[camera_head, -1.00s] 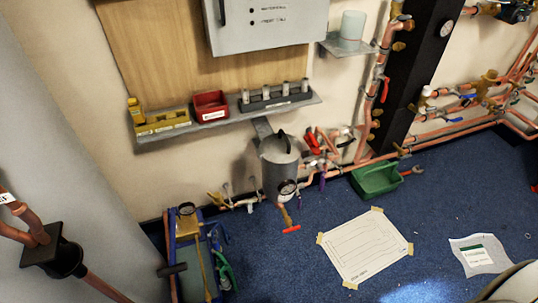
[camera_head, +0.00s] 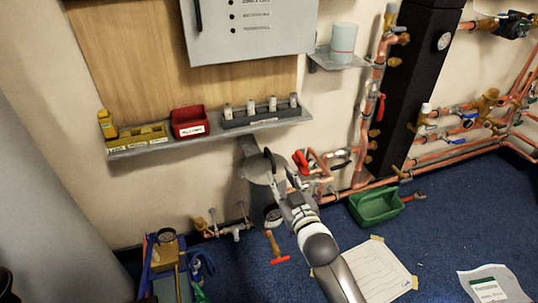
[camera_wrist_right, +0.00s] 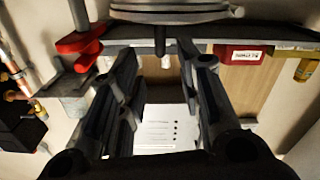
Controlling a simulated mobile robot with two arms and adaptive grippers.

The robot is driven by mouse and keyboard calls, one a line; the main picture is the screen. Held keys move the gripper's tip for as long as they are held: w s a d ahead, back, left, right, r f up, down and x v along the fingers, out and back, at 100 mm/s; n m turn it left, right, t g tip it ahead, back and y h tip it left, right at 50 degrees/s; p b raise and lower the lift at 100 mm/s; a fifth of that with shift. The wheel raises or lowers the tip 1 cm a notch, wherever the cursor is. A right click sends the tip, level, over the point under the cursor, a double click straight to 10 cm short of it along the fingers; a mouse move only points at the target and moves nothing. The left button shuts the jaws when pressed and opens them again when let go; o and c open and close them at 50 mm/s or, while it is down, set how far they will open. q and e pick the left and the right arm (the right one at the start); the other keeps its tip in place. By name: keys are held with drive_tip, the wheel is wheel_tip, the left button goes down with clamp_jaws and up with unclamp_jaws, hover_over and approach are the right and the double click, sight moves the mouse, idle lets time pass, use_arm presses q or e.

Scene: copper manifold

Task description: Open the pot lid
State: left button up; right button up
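The grey metal pot (camera_head: 257,205) stands against the wall below the shelf, with a grey lid (camera_head: 256,170) on top. The lid's dark handle (camera_head: 269,158) rises from it, and the lid looks in place. My right gripper (camera_head: 283,192) is in front of the pot and hides part of its right side. In the right wrist view, my right gripper (camera_wrist_right: 168,62) is open, with a finger on each side. The lid's handle (camera_wrist_right: 160,42) shows between and beyond the fingertips, with the lid (camera_wrist_right: 175,14) at the top. Contact is not visible. My left gripper is not in view.
A wall shelf (camera_head: 205,137) with a red bin (camera_head: 190,122) is above left of the pot. Copper pipes and a red-handled valve (camera_head: 301,162) are close on the right. A green tray (camera_head: 376,206) and taped paper (camera_head: 381,275) lie on the blue floor.

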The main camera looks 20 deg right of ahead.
sight(272, 160)
drive_tip(key=shift+w+r, duration=0.25)
drive_tip(key=shift+w, duration=0.35)
drive_tip(key=w+b, duration=0.1)
drive_tip(key=w, duration=0.7)
drive_tip(key=shift+w+a+b, duration=0.2)
drive_tip(key=shift+w+b, duration=0.05)
drive_tip(key=shift+b, duration=0.15)
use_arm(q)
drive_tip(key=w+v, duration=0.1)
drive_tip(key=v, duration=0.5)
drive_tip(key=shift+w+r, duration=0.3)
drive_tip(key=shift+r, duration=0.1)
use_arm(e)
drive_tip(key=shift+w, duration=0.65)
clamp_jaws()
